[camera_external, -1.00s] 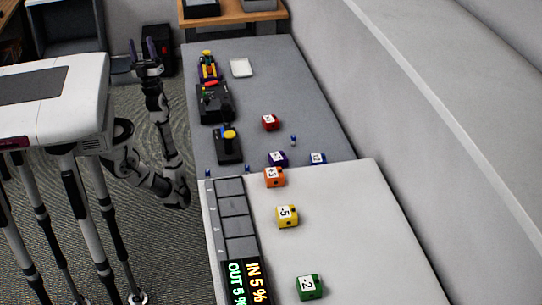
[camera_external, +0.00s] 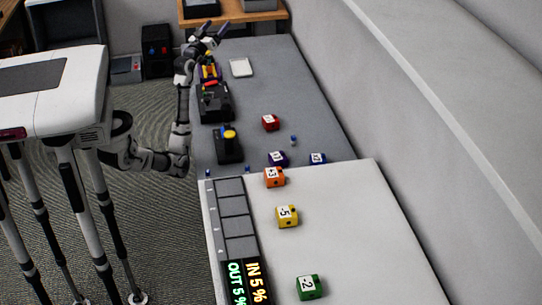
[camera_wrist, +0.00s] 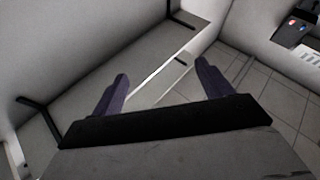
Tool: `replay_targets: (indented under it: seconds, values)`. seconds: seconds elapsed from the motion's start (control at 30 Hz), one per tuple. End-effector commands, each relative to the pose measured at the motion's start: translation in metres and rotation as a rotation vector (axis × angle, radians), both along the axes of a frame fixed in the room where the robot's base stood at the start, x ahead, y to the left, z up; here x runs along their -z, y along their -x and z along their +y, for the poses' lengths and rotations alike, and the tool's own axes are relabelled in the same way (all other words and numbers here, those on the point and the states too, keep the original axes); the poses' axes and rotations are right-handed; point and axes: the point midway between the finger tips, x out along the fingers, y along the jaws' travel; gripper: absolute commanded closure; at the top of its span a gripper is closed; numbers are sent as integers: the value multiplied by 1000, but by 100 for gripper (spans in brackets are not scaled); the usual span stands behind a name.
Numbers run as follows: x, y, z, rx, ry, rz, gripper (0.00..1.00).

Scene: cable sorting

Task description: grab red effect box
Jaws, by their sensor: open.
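The red effect box (camera_external: 270,122), a small cube with a white label, sits on the grey table in the external view, right of the black joystick device. My gripper (camera_external: 214,33) is open and empty, raised over the far left end of the grey table. It is well apart from the red box, beyond it and to its left. In the wrist view, my gripper's two dark purple fingers (camera_wrist: 160,88) are spread with nothing between them. The red box does not show in the wrist view.
A joystick device (camera_external: 229,145) and other black devices line the left edge. A wall runs along the right. The grey table right of the white tray (camera_external: 241,67) is clear.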

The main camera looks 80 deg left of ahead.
Motion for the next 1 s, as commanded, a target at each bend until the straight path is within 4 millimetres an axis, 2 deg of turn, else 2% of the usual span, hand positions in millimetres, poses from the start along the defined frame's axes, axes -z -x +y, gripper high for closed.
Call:
replay_targets:
  seconds: [0.03,0.07,0.2,0.27,0.3,0.33,0.4,0.53,0.6,0.77,1.0]
  values:
    - [10,-28,2,53,50,84,22]
    - [18,-44,0,88,79,139,22]
    - [72,-120,-24,266,216,447,22]
    - [102,-146,-39,340,274,610,22]
    - [123,-158,-50,387,314,726,22]
    - [140,-165,-58,417,343,814,22]
    - [175,-171,-74,475,408,1009,22]
    - [223,-161,-94,539,508,1300,22]
    - [239,-152,-99,556,545,1407,22]
    - [257,-143,-105,573,587,1514,22]
    - [297,-158,-102,574,593,1520,22]
